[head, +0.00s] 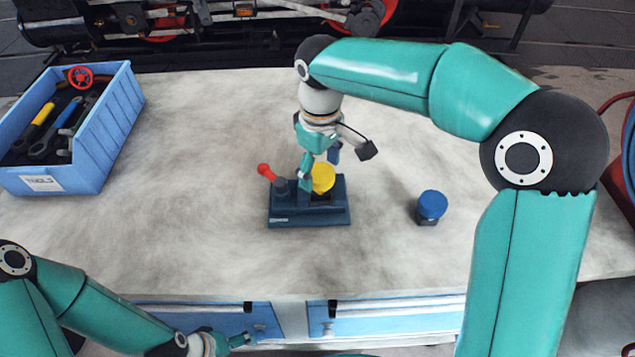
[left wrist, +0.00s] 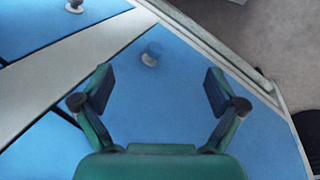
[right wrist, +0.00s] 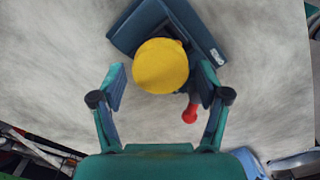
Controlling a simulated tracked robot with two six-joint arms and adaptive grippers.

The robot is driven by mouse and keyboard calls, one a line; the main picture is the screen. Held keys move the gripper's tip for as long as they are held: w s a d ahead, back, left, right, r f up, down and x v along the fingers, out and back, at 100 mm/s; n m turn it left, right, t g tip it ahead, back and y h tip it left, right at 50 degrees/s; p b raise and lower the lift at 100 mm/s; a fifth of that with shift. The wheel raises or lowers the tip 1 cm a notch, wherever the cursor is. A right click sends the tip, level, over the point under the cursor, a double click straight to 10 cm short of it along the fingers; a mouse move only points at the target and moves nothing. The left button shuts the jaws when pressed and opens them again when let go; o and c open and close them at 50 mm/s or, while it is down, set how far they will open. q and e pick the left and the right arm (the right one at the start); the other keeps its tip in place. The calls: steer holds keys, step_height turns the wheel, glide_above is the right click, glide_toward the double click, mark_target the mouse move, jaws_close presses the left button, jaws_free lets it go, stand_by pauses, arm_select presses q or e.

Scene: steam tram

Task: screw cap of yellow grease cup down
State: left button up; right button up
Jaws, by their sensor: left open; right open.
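The yellow grease cup's round cap (head: 323,178) is on a dark blue base (head: 325,217) on the bench. My right gripper (head: 319,172) points down at the cap from above. In the right wrist view the yellow cap (right wrist: 161,66) lies between and slightly ahead of the open fingers (right wrist: 163,85); I see no clear contact. A lever with a red knob (head: 264,170) stands on the left of the same base. My left gripper (head: 232,341) is low at the front left. In the left wrist view it is open and empty (left wrist: 160,85), facing blue drawer fronts.
A blue cup (head: 432,205) stands alone to the right of the base. A blue tool crate (head: 128,126) with several tools is at the back left. Drawers with a handle (head: 394,308) are below the bench's front edge. The bench (head: 190,215) left of the base is clear.

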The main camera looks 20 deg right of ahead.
steer(key=shift+s+p, duration=0.1)
steer(key=shift+p, duration=0.25)
stand_by(0.7)
steer(key=c, duration=1.1)
steer(key=o, duration=1.3)
steer(key=shift+o, duration=0.5)
steer(key=shift+o, duration=0.5)
steer(key=shift+r, duration=0.1)
